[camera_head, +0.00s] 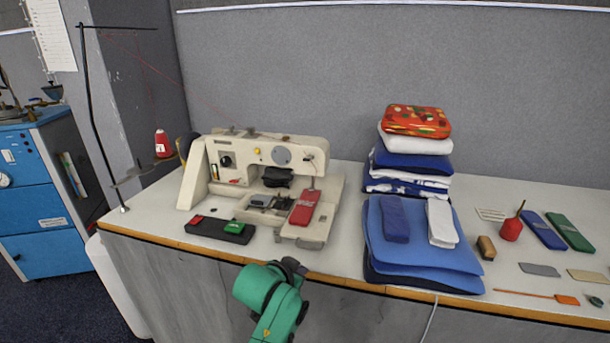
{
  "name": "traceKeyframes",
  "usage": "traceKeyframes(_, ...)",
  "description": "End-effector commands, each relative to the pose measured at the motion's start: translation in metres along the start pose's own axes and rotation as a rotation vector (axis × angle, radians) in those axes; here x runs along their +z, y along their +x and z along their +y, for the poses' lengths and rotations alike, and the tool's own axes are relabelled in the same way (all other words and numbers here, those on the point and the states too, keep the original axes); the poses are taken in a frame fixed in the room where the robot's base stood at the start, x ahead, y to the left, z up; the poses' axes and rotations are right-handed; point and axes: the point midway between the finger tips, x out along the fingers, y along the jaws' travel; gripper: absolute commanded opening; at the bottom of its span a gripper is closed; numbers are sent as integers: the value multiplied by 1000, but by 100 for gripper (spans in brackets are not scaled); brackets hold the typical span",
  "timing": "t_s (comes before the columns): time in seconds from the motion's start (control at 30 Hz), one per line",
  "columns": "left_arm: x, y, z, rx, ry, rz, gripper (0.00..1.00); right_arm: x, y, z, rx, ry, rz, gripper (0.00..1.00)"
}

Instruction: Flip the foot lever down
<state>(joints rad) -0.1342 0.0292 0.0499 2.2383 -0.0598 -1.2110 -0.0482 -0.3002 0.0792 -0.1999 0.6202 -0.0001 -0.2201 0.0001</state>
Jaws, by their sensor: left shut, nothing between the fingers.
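A cream sewing machine (240,153) stands on the table at left centre. A red flat piece (305,207) lies tilted on the right part of its bed, with a thin upright part just above it. Dark parts sit under the machine's arm. I cannot tell for sure which small part is the foot lever. My left gripper (293,266), dark at the end of my green arm, is at the table's front edge, in front of the machine and apart from it. It is shut and empty; its fingers are small and hard to make out. My right gripper is not in view.
A black box with a green block (234,228) lies at the table's front edge. Folded blue cloth (425,265) and a cloth stack (410,163) stand right of the machine. Small tools lie farther right. A thread stand (90,110) with a red cone (162,145) rises at left.

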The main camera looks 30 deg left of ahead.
Motion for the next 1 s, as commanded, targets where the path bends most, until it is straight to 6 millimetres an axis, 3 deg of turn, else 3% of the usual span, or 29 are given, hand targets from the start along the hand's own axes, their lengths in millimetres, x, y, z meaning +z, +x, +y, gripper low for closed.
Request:
traceKeyframes(0.17, -100, 3, -42, -88, -73, 276, 0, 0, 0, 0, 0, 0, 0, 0)
traceKeyframes(0.3, -188, -15, -83, -169, -147, 533, 0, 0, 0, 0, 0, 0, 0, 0)
traceKeyframes(0.4, -230, -30, -103, -208, -186, 661, 0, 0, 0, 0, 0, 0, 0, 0)
traceKeyframes(0.53, -249, -40, -114, -229, -206, 727, 0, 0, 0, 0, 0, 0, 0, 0)
traceKeyframes(0.87, -252, -40, -115, -231, -205, 730, 0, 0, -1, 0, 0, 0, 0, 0)
traceKeyframes(1.0, -262, -30, -119, -230, -204, 729, 0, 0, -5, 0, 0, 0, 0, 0)
